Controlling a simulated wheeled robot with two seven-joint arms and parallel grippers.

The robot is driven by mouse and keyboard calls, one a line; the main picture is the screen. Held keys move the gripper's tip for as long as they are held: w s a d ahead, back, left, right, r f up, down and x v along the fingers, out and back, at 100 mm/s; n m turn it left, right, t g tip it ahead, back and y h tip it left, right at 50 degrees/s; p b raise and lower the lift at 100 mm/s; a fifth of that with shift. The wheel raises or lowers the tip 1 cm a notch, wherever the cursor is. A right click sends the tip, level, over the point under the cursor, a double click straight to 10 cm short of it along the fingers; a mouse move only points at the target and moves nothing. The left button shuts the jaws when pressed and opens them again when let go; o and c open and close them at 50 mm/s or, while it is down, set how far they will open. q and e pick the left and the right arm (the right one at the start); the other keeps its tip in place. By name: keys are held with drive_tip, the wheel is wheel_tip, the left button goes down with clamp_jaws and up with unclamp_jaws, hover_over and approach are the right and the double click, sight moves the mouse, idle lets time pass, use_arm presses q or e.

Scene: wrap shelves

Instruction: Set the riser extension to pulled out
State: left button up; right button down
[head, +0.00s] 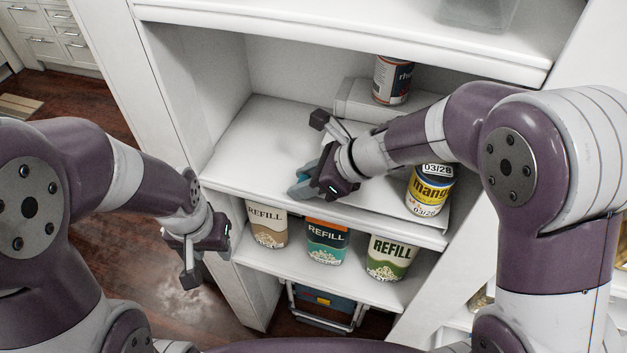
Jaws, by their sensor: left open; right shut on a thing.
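A white stepped riser (352,93) stands at the back of the middle shelf. The jaws and wrist hide much of the contact, so how the teal piece joins the slab is unclear. My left gripper (197,262) is open and empty, outside the shelf at lower left.
A mango can (430,190) stands at the slab's front right, beside my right forearm. Another can (392,81) stands on the riser. Several REFILL tubs (327,242) line the shelf below. The slab's left part is clear. The upper shelf (350,38) overhangs.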

drive_tip(key=w+a, duration=0.1)
drive_tip(key=a, duration=0.3)
drive_tip(key=w+a+p, duration=0.1)
drive_tip(key=a, duration=0.3)
drive_tip(key=w+a+p, duration=0.1)
drive_tip(key=a, duration=0.3)
drive_tip(key=shift+w+f, duration=0.2)
drive_tip(key=shift+w, duration=0.15)
drive_tip(key=shift+a, duration=0.3)
drive_tip(key=shift+w+a, duration=0.1)
drive_tip(key=shift+w, duration=0.05)
drive_tip(key=c, duration=1)
unclamp_jaws()
drive_tip(key=shift+o, duration=1)
drive_tip(key=shift+a, duration=0.2)
drive_tip(key=shift+w+a, duration=0.25)
drive_tip(key=shift+a, duration=0.1)
drive_tip(key=v, duration=0.6)
drive_tip(key=shift+s+d+r, duration=0.1)
drive_tip(key=shift+d+r, duration=0.1)
drive_tip(key=shift+d, duration=0.1)
drive_tip(key=shift+s+d+r, duration=0.1)
drive_tip(key=shift+d+r, duration=0.1)
drive_tip(key=shift+r, duration=0.15)
